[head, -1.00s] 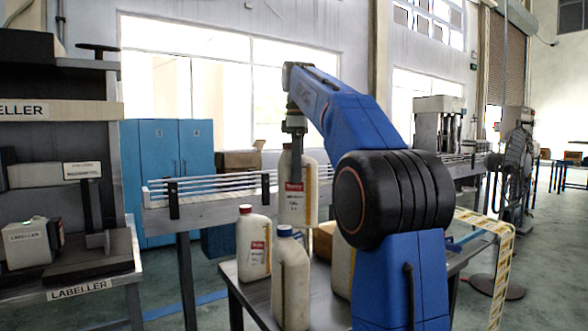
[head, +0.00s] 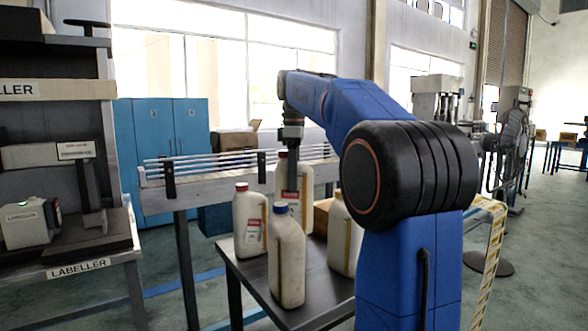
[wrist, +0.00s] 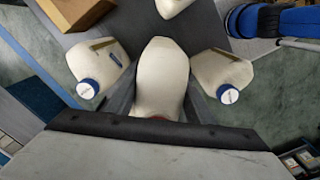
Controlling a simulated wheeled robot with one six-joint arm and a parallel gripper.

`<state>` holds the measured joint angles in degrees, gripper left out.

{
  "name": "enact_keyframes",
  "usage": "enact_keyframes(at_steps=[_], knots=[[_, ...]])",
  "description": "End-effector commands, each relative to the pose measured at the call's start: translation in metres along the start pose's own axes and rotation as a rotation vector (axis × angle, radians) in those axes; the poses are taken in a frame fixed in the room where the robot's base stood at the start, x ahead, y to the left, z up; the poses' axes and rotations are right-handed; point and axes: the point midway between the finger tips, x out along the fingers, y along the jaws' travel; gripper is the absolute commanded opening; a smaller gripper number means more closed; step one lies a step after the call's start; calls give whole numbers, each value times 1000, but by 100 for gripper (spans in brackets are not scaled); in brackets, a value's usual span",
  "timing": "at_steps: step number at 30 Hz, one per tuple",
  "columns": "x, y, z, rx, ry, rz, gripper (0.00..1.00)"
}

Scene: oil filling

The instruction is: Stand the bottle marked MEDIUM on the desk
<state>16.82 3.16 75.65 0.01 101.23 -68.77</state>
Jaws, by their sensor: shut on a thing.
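My gripper (head: 291,165) points down and is shut on a white bottle (head: 306,195) with a red label. In the wrist view this held bottle (wrist: 162,75) lies between the two fingers. I cannot read MEDIUM on any bottle. The held bottle looks upright; its base is partly hidden behind a blue-capped bottle (head: 287,265), so I cannot tell whether it touches the dark desk (head: 245,275). A red-capped bottle (head: 250,228) stands to the left and another white bottle (head: 343,240) to the right. Blue caps show on both sides in the wrist view.
A cardboard box (wrist: 75,10) sits on the desk behind the bottles. A railed conveyor (head: 215,175) runs behind the desk. The other bottles stand close around the held one.

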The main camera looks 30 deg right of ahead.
Motion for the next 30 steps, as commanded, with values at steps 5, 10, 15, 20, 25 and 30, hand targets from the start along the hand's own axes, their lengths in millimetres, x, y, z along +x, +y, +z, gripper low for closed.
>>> enact_keyframes(at_steps=[5, 10, 15, 20, 25, 30], knots=[[15, -1, 0, 0, 1, 1, 0], [31, -1, 0, 0, 0, 1, 0], [46, 0, 0, 0, 0, 1, 0], [61, 0, 0, 0, 0, 1, 0], [76, 0, 0, 0, 1, 1, 0], [90, 0, 0, 0, 1, 2, 0]])
